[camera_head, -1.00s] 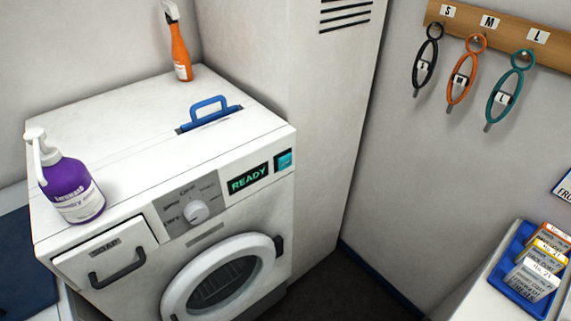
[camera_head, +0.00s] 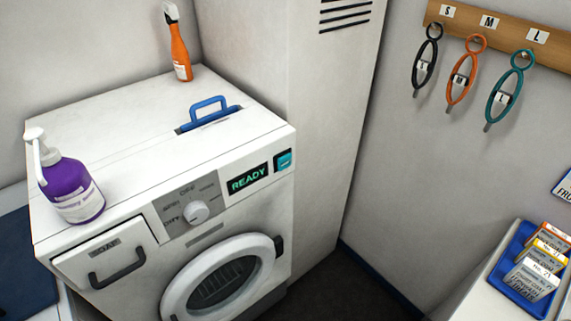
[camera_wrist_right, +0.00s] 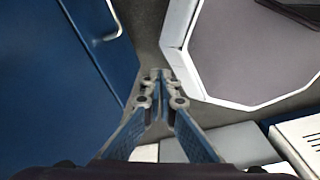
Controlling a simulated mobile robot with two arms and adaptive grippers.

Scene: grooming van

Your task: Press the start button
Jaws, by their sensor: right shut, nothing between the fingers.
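The start button (camera_head: 284,160) is a teal square in a dark frame at the upper right of the white washing machine's front panel (camera_head: 232,206) in the head view. The display (camera_head: 248,179) beside it reads READY in green. A round white dial (camera_head: 196,212) sits left of the display. The round door (camera_head: 219,278) looks closed. My right gripper (camera_wrist_right: 161,78) shows only in the right wrist view, shut and empty, with the fingertips together. No gripper is near the button in the head view. My left gripper is not in view.
A purple pump bottle (camera_head: 72,190) and an orange spray bottle (camera_head: 178,45) stand on the machine. A blue handle (camera_head: 209,110) rises from its top. A tall white cabinet (camera_head: 330,120) stands close to its right. A blue tray (camera_head: 505,262) of boxes sits at lower right.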

